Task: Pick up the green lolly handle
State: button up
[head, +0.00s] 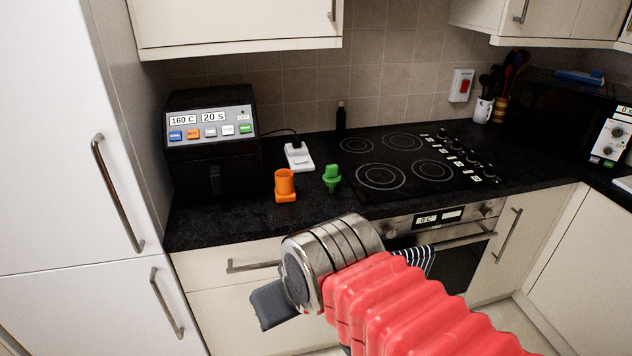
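The green lolly handle (332,178) stands upright on the black worktop, left of the hob. An orange cup-like piece (285,186) stands just left of it, apart from it. My gripper (268,304) is at the end of my red-sleeved arm, in front of the drawers and lower in the picture than the worktop edge. It is apart from the handle. Only a dark grey part of the gripper shows beyond the metal wrist, so its opening and fingertips cannot be made out.
An air fryer (212,150) stands on the worktop at left. A white device (298,157) lies behind the orange piece. The black hob (405,165) is to the right. Wall cupboards (240,25) hang above. Bare worktop (225,228) lies at front left.

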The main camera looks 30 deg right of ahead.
aim_at(330, 176)
jog(key=z, duration=0.05)
jog(key=i, duration=1)
jog(key=u, duration=0.1)
